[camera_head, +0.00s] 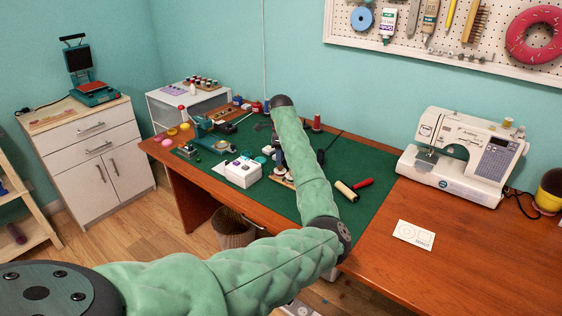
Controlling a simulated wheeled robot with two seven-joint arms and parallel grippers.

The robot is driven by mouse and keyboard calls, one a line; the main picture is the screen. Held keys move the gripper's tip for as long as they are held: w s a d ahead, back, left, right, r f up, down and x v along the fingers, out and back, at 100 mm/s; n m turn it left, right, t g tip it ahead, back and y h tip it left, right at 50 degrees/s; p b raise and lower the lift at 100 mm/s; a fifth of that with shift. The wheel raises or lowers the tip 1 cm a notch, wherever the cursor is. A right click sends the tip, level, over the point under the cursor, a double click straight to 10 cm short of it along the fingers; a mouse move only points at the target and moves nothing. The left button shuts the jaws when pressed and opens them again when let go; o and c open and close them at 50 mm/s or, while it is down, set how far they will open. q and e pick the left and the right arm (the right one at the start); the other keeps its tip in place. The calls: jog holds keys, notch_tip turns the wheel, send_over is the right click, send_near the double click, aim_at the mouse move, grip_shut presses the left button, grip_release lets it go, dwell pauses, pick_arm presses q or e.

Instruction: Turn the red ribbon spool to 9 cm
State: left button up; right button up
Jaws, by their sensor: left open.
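A small red spool-shaped thing (317,123) stands upright on the green mat (362,165), right of my left forearm. I cannot tell whether it is the ribbon spool, and no 9 cm mark is readable. My left arm reaches over the desk from the lower left. My left gripper (267,131) shows only in part, small and dark, near the upper end of the forearm. It is open and apart from the upright red spool. The forearm hides the middle of the mat. My right gripper is out of view.
A white box (243,171), a teal machine (208,141), a cream roller (346,190) and a red-handled tool (363,183) lie around the forearm. A sewing machine (463,152) and card (413,235) are at right. The desk's front right is clear.

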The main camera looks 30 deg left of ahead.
aim_at(280, 169)
pick_arm(q)
jog(key=shift+s+f, duration=0.1)
jog(key=shift+f, duration=1.55)
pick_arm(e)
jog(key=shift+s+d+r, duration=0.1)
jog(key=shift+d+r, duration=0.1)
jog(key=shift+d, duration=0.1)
pick_arm(q)
grip_shut()
jog(key=shift+r, duration=0.1)
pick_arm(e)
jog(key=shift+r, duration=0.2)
